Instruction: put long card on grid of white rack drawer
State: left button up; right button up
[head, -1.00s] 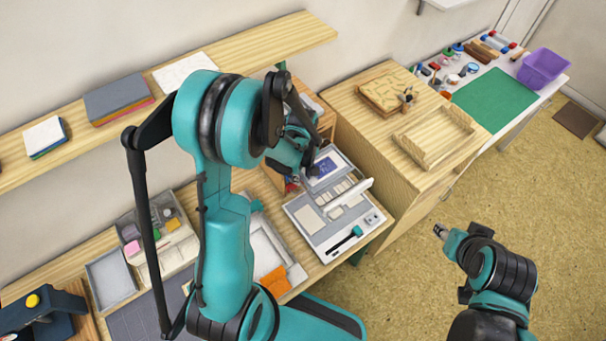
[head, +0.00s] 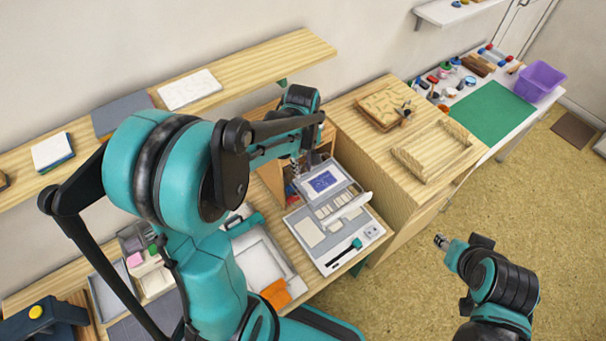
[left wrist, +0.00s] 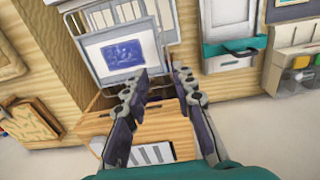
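My left gripper (head: 296,168) is over the far end of the lower bench; in the left wrist view its two fingers (left wrist: 162,80) are apart, with nothing clearly gripped. A white rack-like unit (head: 310,228) lies below and to the right, with a blue-printed panel (head: 322,182) and small pale pieces in rows (head: 325,210). The panel also shows in the left wrist view (left wrist: 122,54). A long white strip (head: 350,204) stands across the unit; I cannot tell whether it is the long card. My right gripper (head: 440,240) is over the floor, away from the bench; its fingers are too small to read.
A wooden box (left wrist: 165,122) lies under the left fingers, with a striped white piece (left wrist: 152,153) near it. A wooden cabinet (head: 375,155) stands right of the unit. A shelf (head: 250,75) runs along the wall.

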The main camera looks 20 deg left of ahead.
pick_arm(q)
jog(key=s+d+r+m+t, duration=0.5)
jog(key=s+r+m+t, duration=0.2)
jog(key=s+r+m, duration=0.2)
jog(key=s+m, duration=0.2)
jog(key=shift+s+r+m, duration=0.2)
jog(key=shift+r+m, duration=0.05)
jog(key=shift+m, duration=0.15)
